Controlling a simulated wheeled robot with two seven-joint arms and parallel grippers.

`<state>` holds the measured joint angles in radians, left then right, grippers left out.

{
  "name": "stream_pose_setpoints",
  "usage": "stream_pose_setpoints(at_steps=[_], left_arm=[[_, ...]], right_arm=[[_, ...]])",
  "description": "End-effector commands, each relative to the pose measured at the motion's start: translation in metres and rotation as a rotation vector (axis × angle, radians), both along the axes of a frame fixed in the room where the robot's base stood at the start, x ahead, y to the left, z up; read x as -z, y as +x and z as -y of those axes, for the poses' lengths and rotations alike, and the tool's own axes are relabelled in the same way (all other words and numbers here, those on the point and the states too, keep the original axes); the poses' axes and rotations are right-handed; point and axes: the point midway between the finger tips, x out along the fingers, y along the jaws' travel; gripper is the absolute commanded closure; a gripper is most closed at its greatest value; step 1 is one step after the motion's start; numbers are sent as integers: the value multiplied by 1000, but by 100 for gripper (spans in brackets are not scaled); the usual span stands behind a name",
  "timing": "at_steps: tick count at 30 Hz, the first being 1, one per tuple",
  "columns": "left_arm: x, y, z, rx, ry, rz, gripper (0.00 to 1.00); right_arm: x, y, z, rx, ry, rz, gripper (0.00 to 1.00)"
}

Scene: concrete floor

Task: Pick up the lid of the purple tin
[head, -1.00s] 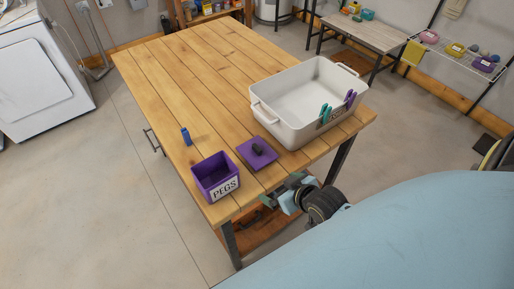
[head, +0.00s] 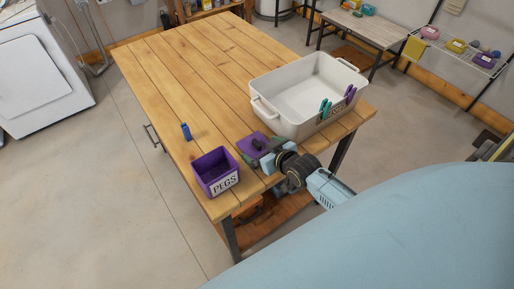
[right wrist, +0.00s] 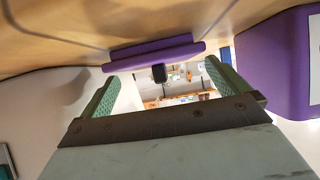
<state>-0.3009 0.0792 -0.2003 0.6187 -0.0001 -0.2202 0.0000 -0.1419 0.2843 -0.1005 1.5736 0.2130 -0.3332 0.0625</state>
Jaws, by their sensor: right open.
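The purple lid (head: 246,146) with its dark knob lies on the wooden table, between the open purple tin (head: 209,166) labelled PEGS and the white tub. My right gripper (head: 262,153) is at the lid's near right side and partly covers it. In the right wrist view the picture is turned over: the lid (right wrist: 150,52) lies against the table and its dark knob (right wrist: 158,73) shows in the gap between the green fingers (right wrist: 160,88). The fingers are apart, and I see no grip on the knob. My left gripper is not in view.
A white tub (head: 275,116) with teal and purple pegs on its near rim stands right behind the lid. A small blue object (head: 186,132) stands behind the tin. The left and far parts of the wooden table (head: 190,70) are clear.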

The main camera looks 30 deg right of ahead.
Motion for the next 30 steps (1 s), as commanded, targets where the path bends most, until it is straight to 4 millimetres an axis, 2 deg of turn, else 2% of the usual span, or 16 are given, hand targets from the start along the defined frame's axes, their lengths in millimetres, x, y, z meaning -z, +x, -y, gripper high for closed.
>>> stream_pose_setpoints(at_steps=[1,6,16,25,30], left_arm=[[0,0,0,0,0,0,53],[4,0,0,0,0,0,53],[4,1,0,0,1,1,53],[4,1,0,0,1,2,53],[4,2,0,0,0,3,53]], right_arm=[[2,9,0,0,0,2,0],[12,27,-1,0,0,1,0],[15,32,-2,-1,0,0,0],[15,31,-2,-1,0,-1,37],[15,31,-2,-1,0,0,37]])
